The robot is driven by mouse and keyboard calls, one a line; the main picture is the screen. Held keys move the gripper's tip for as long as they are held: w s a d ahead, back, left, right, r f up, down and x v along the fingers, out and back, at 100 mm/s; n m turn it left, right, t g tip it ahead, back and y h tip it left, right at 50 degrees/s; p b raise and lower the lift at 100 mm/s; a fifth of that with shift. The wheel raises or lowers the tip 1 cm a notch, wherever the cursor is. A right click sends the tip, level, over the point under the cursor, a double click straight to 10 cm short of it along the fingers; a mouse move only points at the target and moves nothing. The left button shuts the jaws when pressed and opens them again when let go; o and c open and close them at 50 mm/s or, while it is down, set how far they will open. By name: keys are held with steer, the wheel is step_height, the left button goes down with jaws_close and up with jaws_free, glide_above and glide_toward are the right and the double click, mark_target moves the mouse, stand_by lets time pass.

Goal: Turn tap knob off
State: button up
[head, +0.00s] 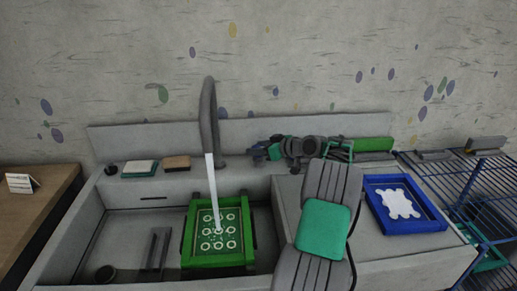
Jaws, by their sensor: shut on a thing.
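The grey curved tap (209,115) stands at the back of the sink. A white stream of water (212,185) runs from its spout onto a green-framed screen (186,233) in the basin. My arm reaches up from the lower right and bends left along the back ledge. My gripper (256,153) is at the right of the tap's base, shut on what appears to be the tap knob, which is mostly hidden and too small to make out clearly.
Two sponges (140,168) (177,163) lie on the ledge left of the tap. A blue-framed screen (436,220) lies on the counter at right. A blue wire rack (455,185) stands at far right, a wooden table (30,220) at far left.

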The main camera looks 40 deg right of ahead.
steer(key=shift+c, duration=1.3)
